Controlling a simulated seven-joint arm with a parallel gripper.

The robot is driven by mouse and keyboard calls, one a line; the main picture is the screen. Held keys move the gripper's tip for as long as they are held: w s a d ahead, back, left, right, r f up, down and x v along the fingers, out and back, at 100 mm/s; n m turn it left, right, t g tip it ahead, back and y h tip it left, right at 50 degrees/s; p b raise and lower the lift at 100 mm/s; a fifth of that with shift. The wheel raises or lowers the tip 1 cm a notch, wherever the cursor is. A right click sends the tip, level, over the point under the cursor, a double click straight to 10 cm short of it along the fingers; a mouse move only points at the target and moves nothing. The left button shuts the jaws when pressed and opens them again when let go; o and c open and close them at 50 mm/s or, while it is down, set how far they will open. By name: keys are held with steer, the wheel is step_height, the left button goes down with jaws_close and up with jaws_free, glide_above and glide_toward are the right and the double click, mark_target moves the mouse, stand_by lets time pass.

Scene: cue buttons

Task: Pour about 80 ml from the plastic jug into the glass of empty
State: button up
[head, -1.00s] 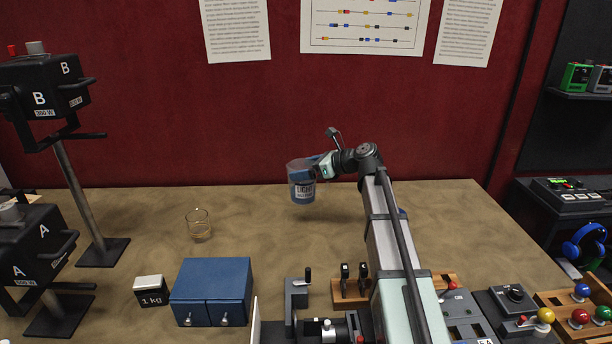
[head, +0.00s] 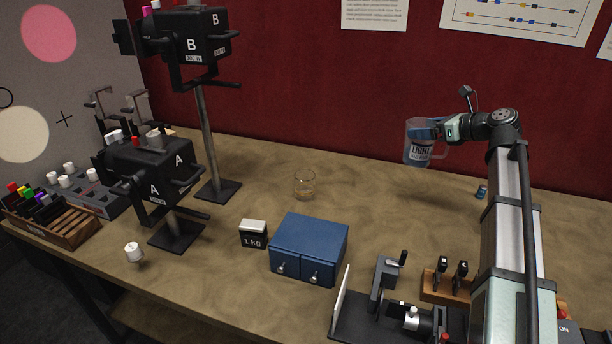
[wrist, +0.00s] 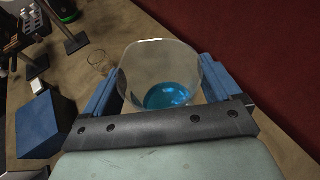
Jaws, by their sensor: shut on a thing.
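The clear plastic jug (head: 418,153) has a white label and hangs upright above the far part of the table. In the wrist view the jug (wrist: 160,62) shows a shallow pool of bright blue liquid at its bottom. My gripper (head: 428,131) is shut on the jug, with a blue finger on either side of it in the wrist view. The small clear glass (head: 304,187) stands on the table left of and below the jug, well apart from it. Its base looks amber; I cannot tell whether that is liquid. A faint outline of the glass also shows in the wrist view (wrist: 100,60).
A blue two-door box (head: 309,246) and a 1 kg weight (head: 253,234) stand nearer than the glass. Lamp A (head: 150,180) and lamp B (head: 192,40) stand at the left. The table between glass and jug is clear.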

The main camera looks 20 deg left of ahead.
steer(key=s+a+f+m+t+h, duration=0.2)
steer(key=s+a, duration=0.3)
steer(key=a, duration=0.5)
steer(key=shift+s+a+f+m+t, duration=0.2)
steer(key=shift+s+a+m+t, duration=0.15)
steer(key=shift+m+t, duration=0.2)
steer(key=s+a+m+h, duration=0.1)
steer(key=s+a, duration=0.1)
steer(key=s+a+r+t+h, duration=0.1)
steer(key=s+a, duration=0.2)
steer(key=s+a+r+m, duration=0.1)
steer(key=s+a, duration=0.1)
steer(key=shift+s+a+m+t+h, duration=0.2)
steer(key=shift+a+m+t+h, duration=0.15)
steer(key=shift+a+h, duration=0.05)
steer(key=f, duration=1.3)
steer(key=shift+s+a+f, duration=0.15)
steer(key=shift+s+a, duration=0.15)
steer(key=shift+s, duration=0.1)
steer(key=shift+w+a+r+n+g+h, duration=0.3)
steer(key=shift+w+a+n+g+h, duration=0.45)
steer(key=shift+a+h, duration=0.7)
steer(key=shift+w+a+r+n+g+h, duration=0.4)
steer(key=shift+a+g+h, duration=0.5)
steer(key=shift+a+h, duration=0.5)
steer(key=shift+w+a+r+n+g+h, duration=0.2)
steer(key=shift+w+a+n+g+h, duration=0.55)
steer(key=shift+a+h, duration=0.7)
